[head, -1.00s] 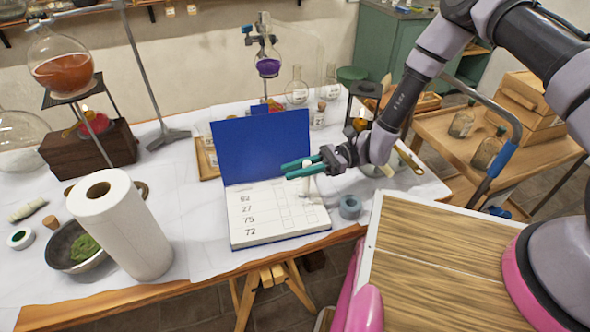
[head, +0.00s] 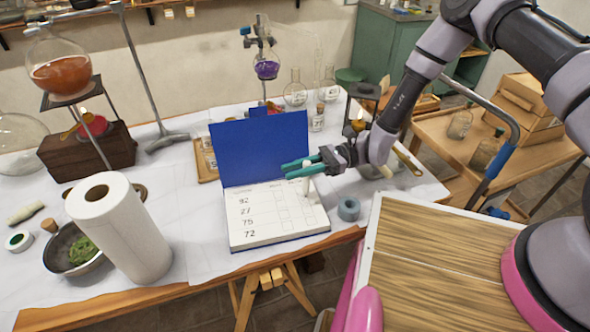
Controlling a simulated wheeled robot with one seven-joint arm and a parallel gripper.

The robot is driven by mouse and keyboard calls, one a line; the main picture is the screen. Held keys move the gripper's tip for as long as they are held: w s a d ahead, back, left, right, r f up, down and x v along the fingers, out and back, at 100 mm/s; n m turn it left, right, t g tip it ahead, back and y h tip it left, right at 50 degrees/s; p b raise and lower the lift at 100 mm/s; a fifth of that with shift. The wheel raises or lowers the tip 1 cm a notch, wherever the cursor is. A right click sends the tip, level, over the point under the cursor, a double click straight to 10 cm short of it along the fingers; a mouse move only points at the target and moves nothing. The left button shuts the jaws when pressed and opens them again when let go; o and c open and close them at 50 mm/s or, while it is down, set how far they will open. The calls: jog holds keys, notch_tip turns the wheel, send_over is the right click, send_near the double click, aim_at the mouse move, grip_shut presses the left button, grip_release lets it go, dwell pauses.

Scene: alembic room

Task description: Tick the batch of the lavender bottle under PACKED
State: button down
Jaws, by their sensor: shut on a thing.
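An open logbook (head: 262,235) with a blue raised cover (head: 262,150) lies near the table's front edge. Its page lists handwritten batch numbers, among them 27, 75 and 72, with columns of boxes to their right; the column headings are too small to read. My gripper (head: 303,169), with teal fingers, is shut on a slim pale pen (head: 306,187) over the right side of the page. I cannot tell whether the pen's tip touches the paper.
A paper towel roll (head: 122,228) and a bowl with green matter (head: 76,248) stand left of the book. A grey ring-shaped object (head: 349,209) sits right of it. Glass flasks on stands and a wooden tray (head: 206,160) are behind.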

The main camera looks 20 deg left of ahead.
jog(key=shift+r, duration=0.15)
jog(key=shift+r, duration=2.85)
jog(key=shift+s, duration=0.1)
